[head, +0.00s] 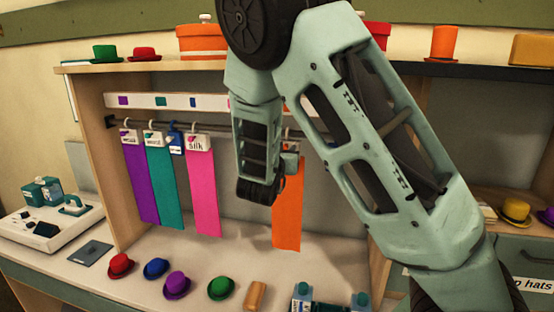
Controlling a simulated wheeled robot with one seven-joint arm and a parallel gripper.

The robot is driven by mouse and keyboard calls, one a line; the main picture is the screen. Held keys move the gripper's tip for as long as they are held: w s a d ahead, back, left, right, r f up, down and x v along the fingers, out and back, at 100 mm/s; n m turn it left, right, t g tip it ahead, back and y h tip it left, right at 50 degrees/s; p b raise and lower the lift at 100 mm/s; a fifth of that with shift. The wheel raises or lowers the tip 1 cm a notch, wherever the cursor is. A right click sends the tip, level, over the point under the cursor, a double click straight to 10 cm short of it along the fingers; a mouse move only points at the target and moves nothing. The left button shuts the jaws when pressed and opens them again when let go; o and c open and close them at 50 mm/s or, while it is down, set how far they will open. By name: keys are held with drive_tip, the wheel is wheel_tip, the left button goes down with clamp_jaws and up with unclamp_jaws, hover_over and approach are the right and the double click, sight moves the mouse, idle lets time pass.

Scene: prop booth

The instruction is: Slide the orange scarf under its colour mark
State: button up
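The orange scarf (288,212) hangs from the dark rail (222,129), right of the other scarves. My gripper (284,170) is at the scarf's upper part, by its hanger and tag. My own arm hides much of the gripper, so I cannot tell whether its fingers are around the scarf or hanger. A white strip with small colour marks (145,101) runs above the rail. Purple, teal and blue marks show at its left; my arm covers part of the strip, and an orange patch shows at its right.
Purple (142,185), teal (165,190) and pink (203,190) scarves hang at the left of the rail, with a blue item (175,138) between teal and pink. Small hats, including a green one (221,288), stand on the counter below. Bare rail lies between pink and orange.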

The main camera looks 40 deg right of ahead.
drive_tip(key=b+v, duration=0.4)
drive_tip(key=v, duration=1.3)
